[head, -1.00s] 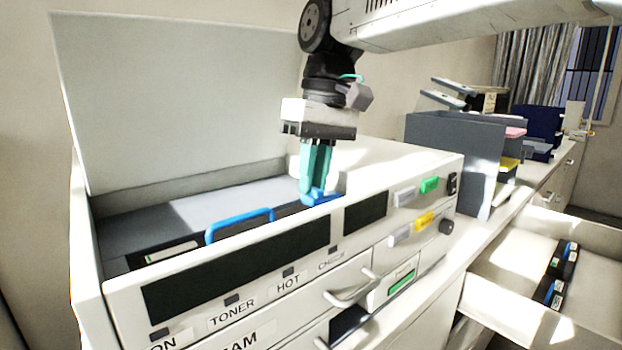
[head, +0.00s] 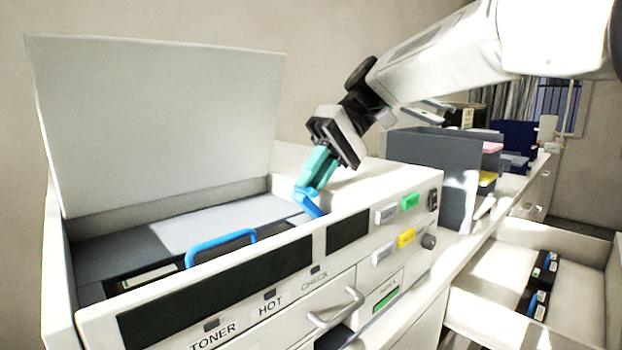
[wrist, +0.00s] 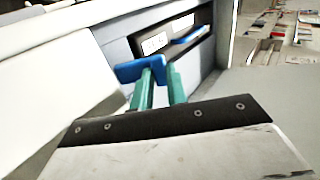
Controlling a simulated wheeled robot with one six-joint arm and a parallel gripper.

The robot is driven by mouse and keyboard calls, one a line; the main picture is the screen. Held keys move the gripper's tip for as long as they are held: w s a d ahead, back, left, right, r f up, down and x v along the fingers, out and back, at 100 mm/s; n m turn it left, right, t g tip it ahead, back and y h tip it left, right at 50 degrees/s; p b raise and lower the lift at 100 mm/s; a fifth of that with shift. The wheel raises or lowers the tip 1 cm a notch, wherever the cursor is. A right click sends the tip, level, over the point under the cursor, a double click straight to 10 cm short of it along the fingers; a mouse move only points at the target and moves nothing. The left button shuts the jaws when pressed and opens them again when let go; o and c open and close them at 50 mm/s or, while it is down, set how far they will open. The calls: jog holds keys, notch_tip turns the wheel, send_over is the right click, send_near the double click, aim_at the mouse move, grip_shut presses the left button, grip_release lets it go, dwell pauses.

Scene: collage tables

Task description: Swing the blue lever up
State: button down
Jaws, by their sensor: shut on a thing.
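The blue lever (head: 309,203) stands at the right end of the open bay of the white machine (head: 400,168). It is tilted up, its upper end between the teal fingers of my gripper (head: 307,186). In the wrist view the blue lever (wrist: 139,69) shows at the tips of the teal fingers (wrist: 160,75). My gripper is shut on it and comes in slanted from the upper right. The fingers hide part of the lever.
A blue handle (head: 222,243) sits in the bay left of the lever. The raised lid (head: 150,120) stands behind. Grey organizers (head: 430,165) stand to the right, and an open drawer (head: 490,290) with dark cartridges is at the lower right.

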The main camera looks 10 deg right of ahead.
dwell(0.4)
jog(key=c, duration=1.4)
grip_release()
jog(key=shift+v, duration=3.95)
jog(key=shift+f, duration=0.1)
